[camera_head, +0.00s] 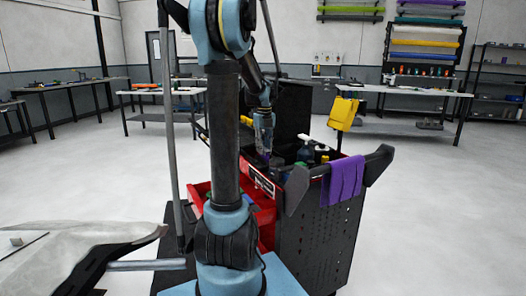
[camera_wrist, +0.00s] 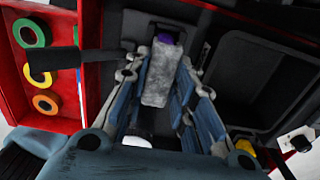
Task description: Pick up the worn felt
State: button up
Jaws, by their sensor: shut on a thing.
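The worn felt is a grey, mottled, flat strip (camera_wrist: 160,78) between the fingers of my gripper (camera_wrist: 160,66) in the wrist view. My gripper is shut on it. In the head view my gripper (camera_head: 265,150) points down at the top of the cart, beside the red drawer. The felt cannot be made out clearly there.
The dark cart (camera_head: 318,235) has an open red drawer (camera_head: 262,212), bottles (camera_head: 306,152) on top and a purple cloth (camera_head: 346,180) over its side. Tape rolls (camera_wrist: 29,33) lie in a red tray. A black bin (camera_wrist: 255,80) is to the right.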

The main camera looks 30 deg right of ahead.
aim_at(264, 148)
notch_tip(264, 148, up, 11)
jog(key=shift+f, duration=0.2)
dwell(0.3)
jog(key=shift+s+r, duration=0.1)
jog(key=shift+r, duration=1.9)
